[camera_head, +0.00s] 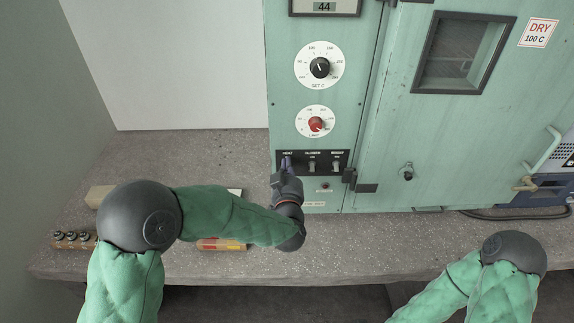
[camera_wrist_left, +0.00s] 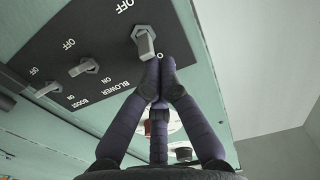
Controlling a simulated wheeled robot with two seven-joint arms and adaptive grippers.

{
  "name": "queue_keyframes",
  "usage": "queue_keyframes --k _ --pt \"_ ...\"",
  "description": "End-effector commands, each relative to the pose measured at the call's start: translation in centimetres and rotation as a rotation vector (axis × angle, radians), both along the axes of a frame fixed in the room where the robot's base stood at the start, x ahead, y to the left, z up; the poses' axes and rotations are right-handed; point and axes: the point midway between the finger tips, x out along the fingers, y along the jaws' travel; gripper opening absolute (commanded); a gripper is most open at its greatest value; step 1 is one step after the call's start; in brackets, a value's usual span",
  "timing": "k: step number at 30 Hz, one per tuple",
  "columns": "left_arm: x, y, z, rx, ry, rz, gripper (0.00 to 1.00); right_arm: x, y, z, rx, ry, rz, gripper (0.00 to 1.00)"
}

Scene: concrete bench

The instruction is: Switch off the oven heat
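The oven's black switch panel (camera_head: 324,161) holds the HEAT, BLOWER and BOOST toggles. My left gripper (camera_head: 286,165) is in front of the HEAT switch at the panel's left end and mostly hides it in the head view. In the left wrist view the HEAT toggle (camera_wrist_left: 144,42) is a grey lever between OFF and a partly covered ON label. There, my left gripper's dark fingertips (camera_wrist_left: 160,72) are closed together with nothing held, just beside and below the lever's end. Contact and the lever's exact setting cannot be told. My right gripper is out of view.
The BLOWER toggle (camera_wrist_left: 83,67) and BOOST toggle (camera_wrist_left: 47,90) sit close beside HEAT. Above the panel are a red-knobbed dial (camera_head: 316,123), a black-knobbed dial (camera_head: 319,67) and a display (camera_head: 324,7) reading 44. The oven door (camera_head: 450,130) is closed.

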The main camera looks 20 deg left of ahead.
Motion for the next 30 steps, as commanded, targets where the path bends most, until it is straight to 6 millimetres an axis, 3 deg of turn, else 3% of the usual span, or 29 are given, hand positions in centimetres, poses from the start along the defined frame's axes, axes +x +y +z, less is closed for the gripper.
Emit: queue_keyframes --k 30 --pt "-0.6 -0.1 -1.5 0.0 0.0 0.0 0.0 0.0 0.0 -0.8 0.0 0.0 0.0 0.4"
